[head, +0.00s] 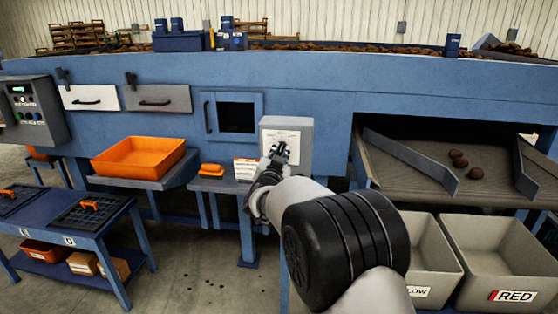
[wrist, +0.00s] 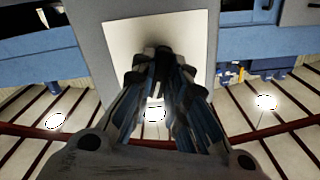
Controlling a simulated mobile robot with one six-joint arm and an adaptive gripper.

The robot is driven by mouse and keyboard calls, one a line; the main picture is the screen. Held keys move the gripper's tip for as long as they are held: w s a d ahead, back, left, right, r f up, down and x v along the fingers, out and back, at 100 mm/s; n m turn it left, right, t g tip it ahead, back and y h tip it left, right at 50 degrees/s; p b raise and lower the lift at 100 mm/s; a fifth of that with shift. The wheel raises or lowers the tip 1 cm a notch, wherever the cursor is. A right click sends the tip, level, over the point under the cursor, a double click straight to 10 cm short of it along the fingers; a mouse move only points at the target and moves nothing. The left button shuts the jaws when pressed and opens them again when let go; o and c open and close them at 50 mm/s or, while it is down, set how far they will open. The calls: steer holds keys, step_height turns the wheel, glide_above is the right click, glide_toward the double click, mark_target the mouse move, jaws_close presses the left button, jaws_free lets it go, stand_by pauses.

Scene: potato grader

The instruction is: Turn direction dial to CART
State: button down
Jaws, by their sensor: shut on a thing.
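A grey control box (head: 302,135) with a white label plate stands on the front of the blue grader. The white plate (wrist: 123,40) fills the upper middle of the wrist view. My gripper (head: 279,152) is at the face of this box, with its fingers close together. In the wrist view my gripper (wrist: 162,62) has its fingertips against the plate's middle, shut on the direction dial. The dial itself is hidden behind the fingers, and I cannot read its setting or any CART marking.
An orange tray (head: 139,150) sits on a ledge at left. A small printed box (head: 246,169) stands just left of the control box. A chute (head: 420,165) with a few potatoes and grey bins (head: 487,252) are at right.

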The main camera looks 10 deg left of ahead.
steer(key=shift+m, duration=1.9)
steer(key=c, duration=1.6)
jaws_free()
steer(key=s, duration=1.2)
steer(key=shift+a, duration=0.2)
